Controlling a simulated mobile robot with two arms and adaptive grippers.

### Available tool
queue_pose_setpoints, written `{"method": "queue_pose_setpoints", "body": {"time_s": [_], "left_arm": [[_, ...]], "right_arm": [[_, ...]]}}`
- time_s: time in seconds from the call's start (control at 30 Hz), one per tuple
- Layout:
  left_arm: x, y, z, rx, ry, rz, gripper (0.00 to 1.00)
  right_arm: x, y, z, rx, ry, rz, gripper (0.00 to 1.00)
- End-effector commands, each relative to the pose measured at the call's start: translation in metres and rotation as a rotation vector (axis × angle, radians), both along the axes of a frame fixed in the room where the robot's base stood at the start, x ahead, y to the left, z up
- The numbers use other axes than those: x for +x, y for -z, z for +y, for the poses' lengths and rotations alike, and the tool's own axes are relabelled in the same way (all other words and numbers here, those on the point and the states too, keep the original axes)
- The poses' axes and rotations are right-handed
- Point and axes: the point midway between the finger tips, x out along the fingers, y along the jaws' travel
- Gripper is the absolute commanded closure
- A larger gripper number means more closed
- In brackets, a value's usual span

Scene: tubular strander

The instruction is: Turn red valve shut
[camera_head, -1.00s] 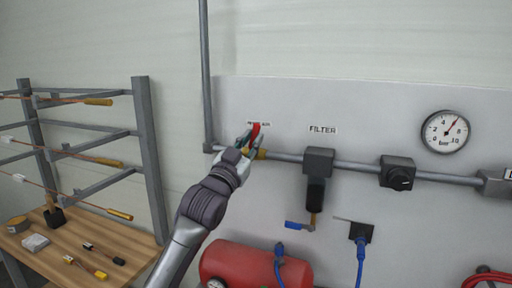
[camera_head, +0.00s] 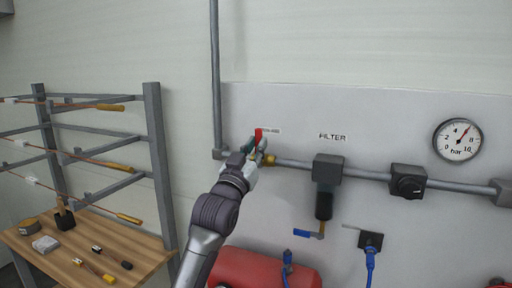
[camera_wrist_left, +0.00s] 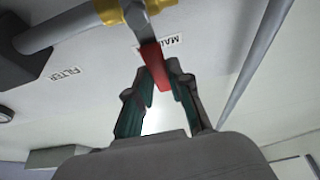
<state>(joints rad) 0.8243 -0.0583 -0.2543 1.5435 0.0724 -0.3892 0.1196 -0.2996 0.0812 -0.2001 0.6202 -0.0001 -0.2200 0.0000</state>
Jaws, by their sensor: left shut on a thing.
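The red valve handle (camera_head: 258,135) stands up from the brass valve body (camera_head: 268,160) on the grey wall pipe, left of the FILTER label. My left gripper (camera_head: 258,149) is at the handle, with its fingers around it. In the left wrist view the red handle (camera_wrist_left: 154,62) lies between the green-padded fingertips (camera_wrist_left: 161,78) of my left gripper, which is shut on it. The handle's grey arm runs up to the brass fitting (camera_wrist_left: 108,10). In the head view, the fingers hide the handle's lower part. My right gripper is not in view.
The filter (camera_head: 326,185) hangs from the pipe to the right, with a black regulator (camera_head: 407,181) and a pressure gauge (camera_head: 457,140) beyond. A rack (camera_head: 160,150) and wooden table (camera_head: 125,236) stand at left.

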Motion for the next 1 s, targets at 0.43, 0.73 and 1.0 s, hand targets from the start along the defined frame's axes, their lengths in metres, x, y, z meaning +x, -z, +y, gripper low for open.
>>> {"method": "queue_pose_setpoints", "body": {"time_s": [0.43, 0.73, 1.0], "left_arm": [[0.0, -0.001, 0.0, -0.001, 0.0, -0.002, 0.55], [-0.031, 0.015, 0.01, -0.001, 0.0, -0.001, 0.55], [-0.081, 0.036, 0.026, -0.001, 0.0, -0.001, 0.55]], "right_arm": [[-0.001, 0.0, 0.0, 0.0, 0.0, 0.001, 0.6], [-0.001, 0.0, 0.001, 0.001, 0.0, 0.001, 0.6], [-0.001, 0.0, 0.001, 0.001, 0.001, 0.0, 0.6]]}}
